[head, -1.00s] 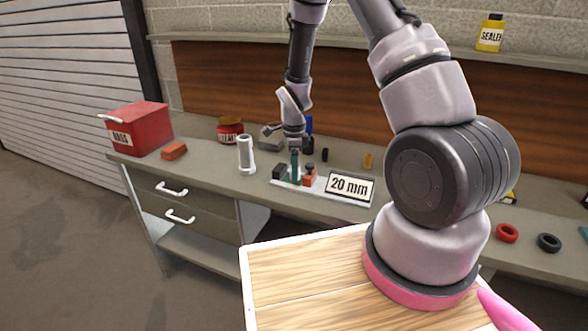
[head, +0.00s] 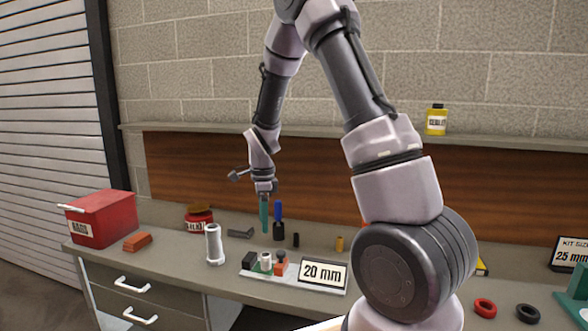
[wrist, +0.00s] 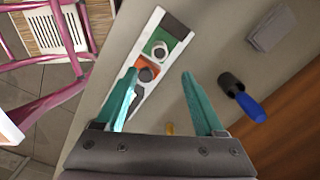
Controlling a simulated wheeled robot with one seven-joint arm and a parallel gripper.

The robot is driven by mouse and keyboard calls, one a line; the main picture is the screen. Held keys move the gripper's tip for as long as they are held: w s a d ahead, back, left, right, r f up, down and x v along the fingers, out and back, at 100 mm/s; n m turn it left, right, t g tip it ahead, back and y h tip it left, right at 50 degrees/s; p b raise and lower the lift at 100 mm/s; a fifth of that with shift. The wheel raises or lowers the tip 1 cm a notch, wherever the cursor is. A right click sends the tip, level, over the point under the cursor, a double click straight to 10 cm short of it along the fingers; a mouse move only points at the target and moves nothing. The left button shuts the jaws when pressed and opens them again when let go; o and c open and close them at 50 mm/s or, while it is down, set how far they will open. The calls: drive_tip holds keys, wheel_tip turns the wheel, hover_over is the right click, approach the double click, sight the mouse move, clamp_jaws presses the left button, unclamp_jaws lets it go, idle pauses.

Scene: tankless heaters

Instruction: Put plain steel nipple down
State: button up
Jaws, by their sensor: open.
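The plain steel nipple (head: 265,258) stands upright on the green patch of a small pale tray (head: 317,288). In the wrist view the nipple (wrist: 159,50) is seen from above on the green patch, beyond my fingertips. My gripper (head: 264,231) is above the tray, clear of the nipple. Its teal fingers (wrist: 158,73) are spread wide with nothing between them.
The tray also holds a black block (head: 249,261), an orange piece with a dark top (head: 281,263) and a "20 mm" sign (head: 323,273). A tall grey cylinder (head: 214,245) stands left of it. A blue-handled tool (head: 278,222) stands behind.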

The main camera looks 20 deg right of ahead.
drive_tip(key=s+d+r+n+t, duration=0.2)
drive_tip(key=s+r+n, duration=0.1)
drive_tip(key=r, duration=0.8)
drive_tip(key=s+d+r+n+t+y, duration=0.1)
drive_tip(key=s+d+r+n+t, duration=0.1)
drive_tip(key=s+r+n, duration=0.4)
drive_tip(key=s+d+r+n+t, duration=0.1)
drive_tip(key=s+r+n+t, duration=0.2)
drive_tip(key=s+r+n, duration=0.3)
drive_tip(key=s+r, duration=0.5)
drive_tip(key=s, duration=0.2)
drive_tip(key=shift+s+d+y, duration=0.15)
drive_tip(key=shift+d+y, duration=0.25)
